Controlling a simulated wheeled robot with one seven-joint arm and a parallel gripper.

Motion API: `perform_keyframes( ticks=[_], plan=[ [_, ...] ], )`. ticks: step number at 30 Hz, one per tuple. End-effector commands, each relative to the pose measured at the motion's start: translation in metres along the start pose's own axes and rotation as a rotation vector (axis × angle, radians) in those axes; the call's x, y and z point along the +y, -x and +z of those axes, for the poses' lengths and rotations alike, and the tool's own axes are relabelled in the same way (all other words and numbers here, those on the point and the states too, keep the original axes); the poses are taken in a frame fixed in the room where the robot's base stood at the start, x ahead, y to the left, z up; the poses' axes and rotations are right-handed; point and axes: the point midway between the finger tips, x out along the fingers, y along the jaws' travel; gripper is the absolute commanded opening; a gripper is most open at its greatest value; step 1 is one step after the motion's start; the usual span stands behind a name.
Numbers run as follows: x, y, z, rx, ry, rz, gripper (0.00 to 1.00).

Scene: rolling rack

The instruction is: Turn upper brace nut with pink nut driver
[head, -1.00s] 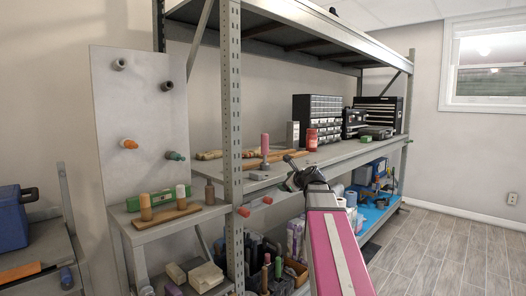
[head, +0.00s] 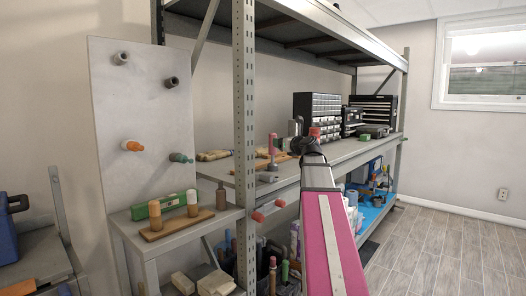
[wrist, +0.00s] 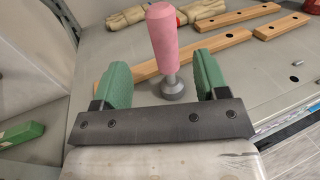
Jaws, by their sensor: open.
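The pink nut driver (wrist: 162,38) stands upright on the rack's middle shelf, pink handle up and grey metal socket end down. It also shows in the head view (head: 272,143), just left of my arm's end. My gripper (wrist: 163,78) is open, with its green fingers on either side of the driver in the wrist view. The driver appears between them but not gripped; whether it is fully within the jaws I cannot tell. Red-ended pieces (head: 258,217) stick out by the front post. I cannot tell which part is the upper brace nut.
Wooden strips (wrist: 212,50) and a glove (wrist: 140,15) lie behind the driver. The rack's front post (head: 244,120) stands left of my arm. A pegged panel (head: 150,100) and a side shelf with wooden-handled pieces (head: 180,222) are further left.

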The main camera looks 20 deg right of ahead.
Motion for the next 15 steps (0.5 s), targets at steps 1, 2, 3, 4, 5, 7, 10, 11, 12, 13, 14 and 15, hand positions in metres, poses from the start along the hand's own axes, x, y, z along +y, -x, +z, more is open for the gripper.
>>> perform_keyframes(
  ticks=[1, 2, 3, 4, 5, 7, 10, 11, 12, 13, 14, 15],
  plan=[
    [-0.001, -0.001, 0.003, -0.006, -0.009, -0.002, 0.67],
    [-0.002, -0.002, 0.004, -0.007, -0.012, -0.003, 0.67],
    [-0.002, -0.004, 0.005, -0.009, -0.015, -0.003, 0.67],
    [-0.002, -0.006, 0.005, -0.009, -0.015, -0.003, 0.67],
    [-0.003, -0.010, 0.005, -0.009, -0.016, -0.003, 0.67],
    [-0.003, -0.019, 0.005, -0.008, -0.015, -0.002, 0.67],
    [-0.003, -0.035, 0.005, -0.007, -0.015, 0.000, 0.67],
    [-0.003, -0.040, 0.005, -0.007, -0.015, -0.001, 0.67],
    [-0.003, -0.045, 0.005, -0.007, -0.015, -0.001, 0.67],
    [-0.003, -0.049, 0.005, -0.008, -0.014, -0.002, 0.67],
    [-0.003, -0.052, 0.005, -0.008, -0.014, -0.002, 0.67],
    [-0.003, -0.054, 0.005, -0.008, -0.014, -0.002, 0.67]
  ],
)
